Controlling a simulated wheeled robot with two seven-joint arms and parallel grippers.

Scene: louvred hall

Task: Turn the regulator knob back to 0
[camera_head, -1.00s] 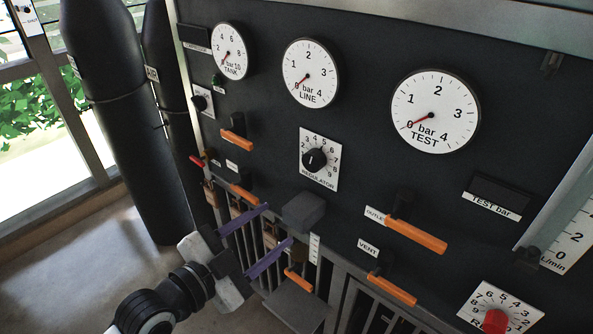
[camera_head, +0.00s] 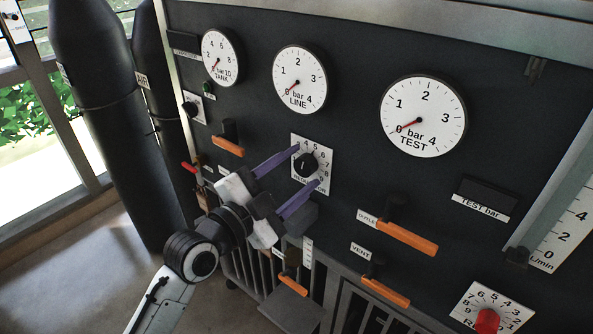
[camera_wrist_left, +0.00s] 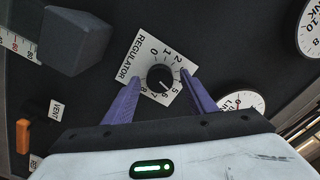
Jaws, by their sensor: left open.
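The regulator knob (camera_head: 306,163) is a round black knob on a white numbered plate (camera_head: 326,181) on the dark panel, below the LINE gauge. It also shows in the left wrist view (camera_wrist_left: 160,77). It is turned away from 0; its white mark seems to point near 5, but the exact number is hard to read. My left gripper (camera_head: 308,166) is open, its two purple fingers reaching towards the plate on either side of the knob. In the left wrist view the knob sits between the fingertips, and a gap shows on both sides. My right gripper is not in view.
A grey block (camera_head: 301,214) juts out just below the plate. Orange-handled levers (camera_head: 407,238) stick out lower right and left. A red knob (camera_head: 487,321) is at the bottom right. The TANK, LINE (camera_head: 300,80) and TEST (camera_head: 423,116) gauges hang above. Black cylinders (camera_head: 112,110) stand at left.

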